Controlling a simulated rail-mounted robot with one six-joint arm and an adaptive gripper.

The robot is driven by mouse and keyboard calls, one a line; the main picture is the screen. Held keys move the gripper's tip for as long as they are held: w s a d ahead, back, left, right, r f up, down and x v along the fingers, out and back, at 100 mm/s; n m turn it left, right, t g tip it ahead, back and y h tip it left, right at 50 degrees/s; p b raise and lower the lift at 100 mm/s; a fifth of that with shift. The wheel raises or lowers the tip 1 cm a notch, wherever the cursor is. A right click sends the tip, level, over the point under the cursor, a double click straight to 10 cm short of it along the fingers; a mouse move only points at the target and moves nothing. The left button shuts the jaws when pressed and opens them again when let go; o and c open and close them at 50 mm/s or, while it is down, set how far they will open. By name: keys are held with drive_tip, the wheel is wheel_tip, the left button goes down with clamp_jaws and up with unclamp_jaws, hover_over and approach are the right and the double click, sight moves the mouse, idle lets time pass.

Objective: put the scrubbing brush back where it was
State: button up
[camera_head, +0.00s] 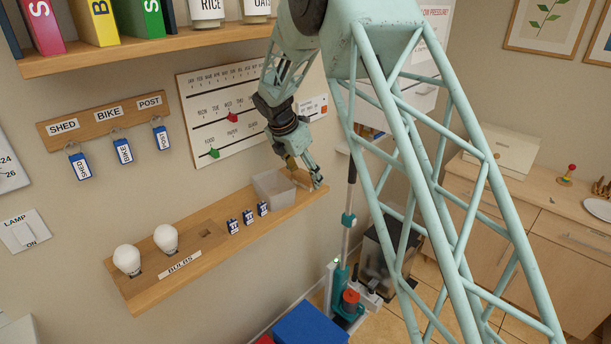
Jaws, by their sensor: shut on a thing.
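My gripper (308,172) is at the right end of the wooden wall shelf (140,298), just behind and right of a pale open bin (272,188). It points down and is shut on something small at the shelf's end. The held thing is mostly hidden by the fingers, and I cannot make out its shape or whether it touches the shelf. I cannot pick out the scrubbing brush clearly anywhere else in view.
A planner board (222,115) hangs above. An upper shelf (150,52) overhangs. A blue box (312,324) stands below.

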sight(305, 175)
drive_tip(key=shift+f, duration=0.1)
drive_tip(key=o, duration=0.8)
drive_tip(key=shift+v, duration=2.15)
